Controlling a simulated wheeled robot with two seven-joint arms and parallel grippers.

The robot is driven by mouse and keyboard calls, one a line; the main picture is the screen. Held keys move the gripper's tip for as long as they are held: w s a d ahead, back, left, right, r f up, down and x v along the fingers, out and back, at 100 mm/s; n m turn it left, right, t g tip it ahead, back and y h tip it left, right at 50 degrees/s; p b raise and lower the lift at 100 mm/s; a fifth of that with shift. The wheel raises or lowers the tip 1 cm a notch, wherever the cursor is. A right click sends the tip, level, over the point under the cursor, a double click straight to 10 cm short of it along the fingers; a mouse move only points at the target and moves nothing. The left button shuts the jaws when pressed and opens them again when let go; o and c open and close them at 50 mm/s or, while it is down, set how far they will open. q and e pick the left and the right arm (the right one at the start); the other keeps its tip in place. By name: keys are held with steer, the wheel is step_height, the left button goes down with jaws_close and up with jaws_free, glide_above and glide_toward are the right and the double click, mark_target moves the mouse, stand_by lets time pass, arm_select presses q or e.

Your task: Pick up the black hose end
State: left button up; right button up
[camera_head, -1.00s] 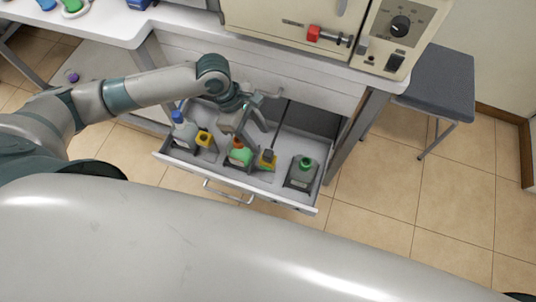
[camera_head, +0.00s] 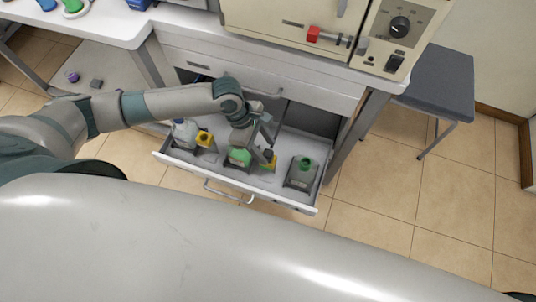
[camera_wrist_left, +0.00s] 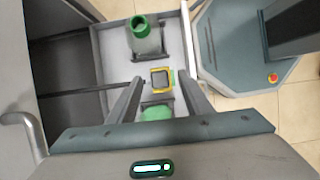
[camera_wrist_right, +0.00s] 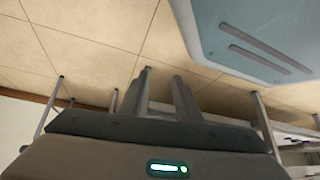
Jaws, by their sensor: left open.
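A yellow patch at this spot shows in the head view (camera_head: 270,163), in the open drawer (camera_head: 236,187). My left gripper (camera_head: 258,150) is open, pointing down into the drawer. Its fingers, also in the left wrist view (camera_wrist_left: 160,80), stand on either side of the dark end, apparently without touching it. My right gripper (camera_wrist_right: 162,74) is open and empty, above the floor.
In the drawer, a grey bottle with a green neck (camera_head: 301,174) stands right of the gripper. A green-topped bottle (camera_head: 238,157), a yellow item (camera_head: 204,138) and a white bottle (camera_head: 183,133) stand left. The counter with the beige machine (camera_head: 290,35) overhangs behind. A stool (camera_head: 437,85) is at right.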

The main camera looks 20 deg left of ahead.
mark_target(267, 153)
arm_select(q)
steer(key=shift+x, duration=1.75)
steer(key=shift+a+f, duration=0.1)
steer(key=shift+a, duration=0.1)
steer(key=shift+c, duration=0.6)
steer(key=c, duration=1)
